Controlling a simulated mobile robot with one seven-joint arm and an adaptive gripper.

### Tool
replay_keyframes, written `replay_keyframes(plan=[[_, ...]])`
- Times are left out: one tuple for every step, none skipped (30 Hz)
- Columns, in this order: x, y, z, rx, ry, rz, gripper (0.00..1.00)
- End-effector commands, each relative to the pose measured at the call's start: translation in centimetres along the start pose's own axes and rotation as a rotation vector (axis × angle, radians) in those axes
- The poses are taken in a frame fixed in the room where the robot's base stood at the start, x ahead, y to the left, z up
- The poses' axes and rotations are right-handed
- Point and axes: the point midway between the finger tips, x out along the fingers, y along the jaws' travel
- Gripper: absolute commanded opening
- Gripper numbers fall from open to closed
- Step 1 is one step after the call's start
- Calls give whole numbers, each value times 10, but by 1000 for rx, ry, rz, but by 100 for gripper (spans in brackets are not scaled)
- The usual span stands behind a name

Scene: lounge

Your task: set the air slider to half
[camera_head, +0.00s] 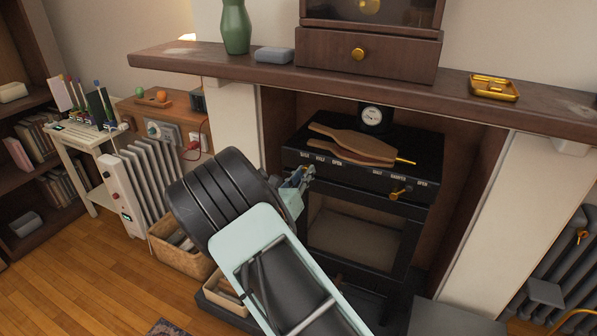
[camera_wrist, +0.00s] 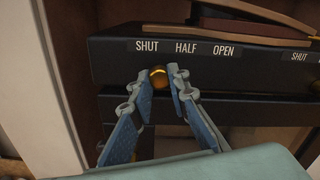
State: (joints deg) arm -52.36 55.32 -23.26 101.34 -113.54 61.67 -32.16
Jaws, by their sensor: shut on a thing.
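The air slider shows as a small round brass knob (camera_wrist: 158,77) on the black stove front (camera_wrist: 115,62) in the wrist view. The knob sits below the labels, under the right end of SHUT and left of HALF (camera_wrist: 186,49). OPEN is farther right. My gripper (camera_wrist: 159,74) has its two fingers on either side of the knob and is shut on it. In the head view my gripper (camera_head: 303,174) is at the left part of the stove front, and the knob is hidden behind it.
A second labelled control with a brass handle (camera_head: 402,191) is on the right of the stove front. Brown bellows (camera_head: 350,145) lie on the stove top. The wooden mantel (camera_head: 230,67) juts out above. A radiator (camera_head: 150,180) and a basket (camera_head: 178,250) stand to the left.

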Motion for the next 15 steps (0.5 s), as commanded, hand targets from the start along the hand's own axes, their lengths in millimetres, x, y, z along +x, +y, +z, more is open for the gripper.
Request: replay_keyframes(plan=[[0, -11, -2, -5, 3, -4, 0], [0, -16, -3, -4, 3, -4, 0], [0, -21, -5, -5, 3, -3, 0], [0, -24, -6, -3, 3, -3, 0], [0, -27, -8, -3, 4, -3, 0], [0, -30, -9, -3, 3, -2, 0], [0, -30, -9, -1, 3, -1, 0], [0, -31, -10, -1, 2, -1, 0], [0, -31, -10, 0, 2, -1, 0], [0, -31, -10, 0, 2, -1, 0], [0, -31, -10, 0, 2, -1, 0], [0, -31, -10, 0, 2, -1, 0], [0, -31, -10, 0, 2, -1, 0], [0, -31, -10, 0, 2, -1, 0], [0, -30, -10, 0, 1, -1, 0]])
